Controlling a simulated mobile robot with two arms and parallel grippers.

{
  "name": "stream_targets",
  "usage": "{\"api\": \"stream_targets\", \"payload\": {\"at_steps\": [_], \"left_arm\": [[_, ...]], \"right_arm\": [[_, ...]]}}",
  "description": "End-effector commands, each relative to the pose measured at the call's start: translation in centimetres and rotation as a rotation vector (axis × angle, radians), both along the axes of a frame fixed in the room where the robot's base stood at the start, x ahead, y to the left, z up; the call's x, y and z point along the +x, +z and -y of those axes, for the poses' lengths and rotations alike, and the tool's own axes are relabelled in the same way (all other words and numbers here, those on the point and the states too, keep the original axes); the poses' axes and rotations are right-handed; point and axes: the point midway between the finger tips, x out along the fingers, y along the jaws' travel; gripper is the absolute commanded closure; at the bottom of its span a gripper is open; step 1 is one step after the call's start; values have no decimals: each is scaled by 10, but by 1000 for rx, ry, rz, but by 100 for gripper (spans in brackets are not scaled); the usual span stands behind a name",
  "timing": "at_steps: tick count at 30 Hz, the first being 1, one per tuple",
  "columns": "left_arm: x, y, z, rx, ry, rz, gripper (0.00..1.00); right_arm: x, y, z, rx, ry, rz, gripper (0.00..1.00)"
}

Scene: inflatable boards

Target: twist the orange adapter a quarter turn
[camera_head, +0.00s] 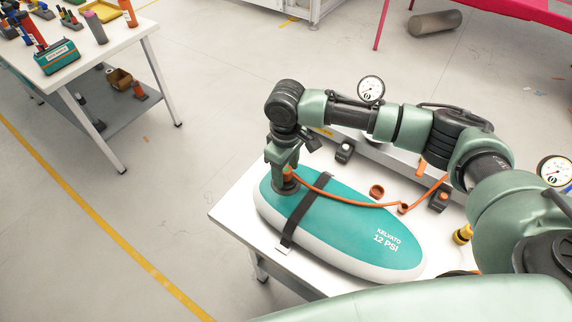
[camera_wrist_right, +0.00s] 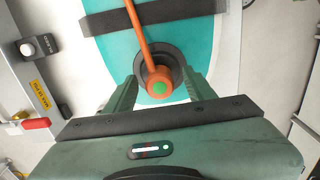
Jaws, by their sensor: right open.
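The orange adapter (camera_wrist_right: 159,86) with a green dot on its top sits in a dark round valve seat (camera_wrist_right: 172,58) on the teal inflatable board (camera_head: 342,218). An orange hose (camera_wrist_right: 138,28) runs from the adapter; in the head view the hose (camera_head: 340,198) crosses the board to the right. My right gripper (camera_wrist_right: 159,90) is open, with one green finger on each side of the adapter; contact is not clear. In the head view my right gripper (camera_head: 286,180) points down at the board's far left end and partly hides the adapter (camera_head: 289,174). My left gripper is not in view.
A black strap (camera_head: 304,212) crosses the board on the white table (camera_head: 232,216). An orange cap (camera_head: 377,191), a small black block (camera_head: 345,152) and a pressure gauge (camera_head: 371,89) are behind the board. A tool table (camera_head: 120,38) stands at far left.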

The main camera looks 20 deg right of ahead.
Motion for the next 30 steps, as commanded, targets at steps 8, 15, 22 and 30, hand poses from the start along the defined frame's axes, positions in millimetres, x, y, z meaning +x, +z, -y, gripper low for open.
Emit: {"api": "stream_targets", "payload": {"at_steps": [8,15,22,30], "left_arm": [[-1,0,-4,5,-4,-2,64],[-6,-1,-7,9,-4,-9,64],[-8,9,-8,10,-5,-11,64],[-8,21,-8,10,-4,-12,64]], "right_arm": [[0,0,0,0,0,0,90],[0,0,0,0,-1,0,100],[-1,2,0,0,108,-3,100],[0,2,0,1,366,-1,100]]}}
